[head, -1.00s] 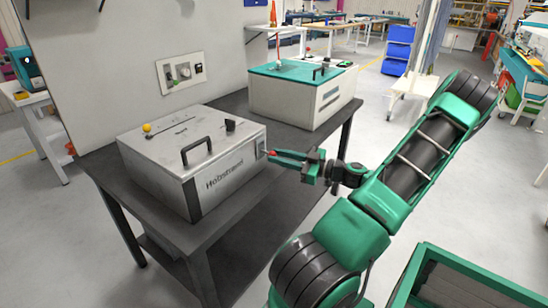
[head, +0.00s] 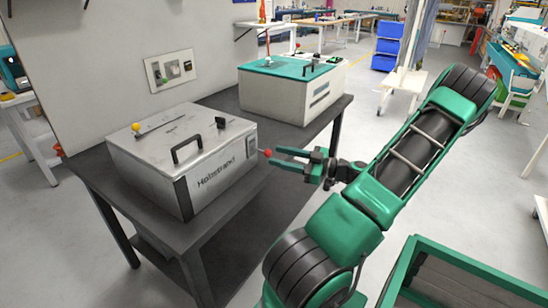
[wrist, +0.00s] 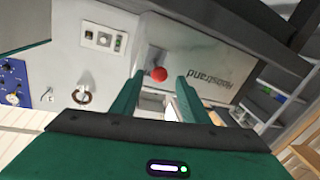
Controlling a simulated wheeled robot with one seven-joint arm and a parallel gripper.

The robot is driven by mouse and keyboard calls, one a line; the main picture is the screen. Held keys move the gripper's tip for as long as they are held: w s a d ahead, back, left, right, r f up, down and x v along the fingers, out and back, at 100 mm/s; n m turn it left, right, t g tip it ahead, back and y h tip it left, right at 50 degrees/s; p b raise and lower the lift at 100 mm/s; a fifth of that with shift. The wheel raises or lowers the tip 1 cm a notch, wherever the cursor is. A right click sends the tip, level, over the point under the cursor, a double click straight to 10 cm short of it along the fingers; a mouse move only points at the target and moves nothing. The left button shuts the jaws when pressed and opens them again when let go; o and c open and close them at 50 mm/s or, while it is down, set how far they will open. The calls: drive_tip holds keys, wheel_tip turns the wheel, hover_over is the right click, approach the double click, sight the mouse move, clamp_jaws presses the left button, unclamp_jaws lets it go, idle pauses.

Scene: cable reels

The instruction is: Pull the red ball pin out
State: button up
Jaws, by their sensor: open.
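The red ball pin (head: 267,153) stands out from the right end face of the silver Holmstrand box (head: 205,175), on a short stem. My gripper (head: 275,157) is open, coming from the right, with its fingertips close to the red ball. In the wrist view the ball (wrist: 159,74) shows between and slightly beyond the two green fingers (wrist: 160,80), with clear gaps on both sides. The box's end face (wrist: 150,58) lies behind the ball. The inner part of the pin is hidden in the box.
The box stands on a dark table (head: 245,195) with a black handle (head: 187,149) and a yellow ball (head: 136,127) on top. A teal-topped box (head: 265,95) stands behind. A wall panel (head: 169,71) is at the back. A green-framed cart (head: 450,270) is at lower right.

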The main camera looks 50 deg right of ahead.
drive_tip(key=v, duration=0.9)
idle(0.3)
drive_tip(key=w+a+f+m+g+y, duration=0.1)
drive_tip(key=w+a+f+g, duration=0.15)
drive_tip(key=a+g, duration=0.45)
drive_tip(key=w+a+f+m+g+y, duration=0.1)
drive_tip(key=w+a+g, duration=0.2)
drive_tip(key=a+g, duration=0.45)
drive_tip(key=s+a+r+m+g+h, duration=0.3)
drive_tip(key=s+a+r+m+h, duration=0.3)
drive_tip(key=s+a+r+m, duration=0.3)
wheel_tip(320, 180, up, 2)
drive_tip(key=shift+s+a+r+m+h, duration=0.15)
drive_tip(key=shift+s+a+m+h, duration=0.25)
drive_tip(key=shift+s+a, duration=0.6)
drive_tip(key=shift+d, duration=0.1)
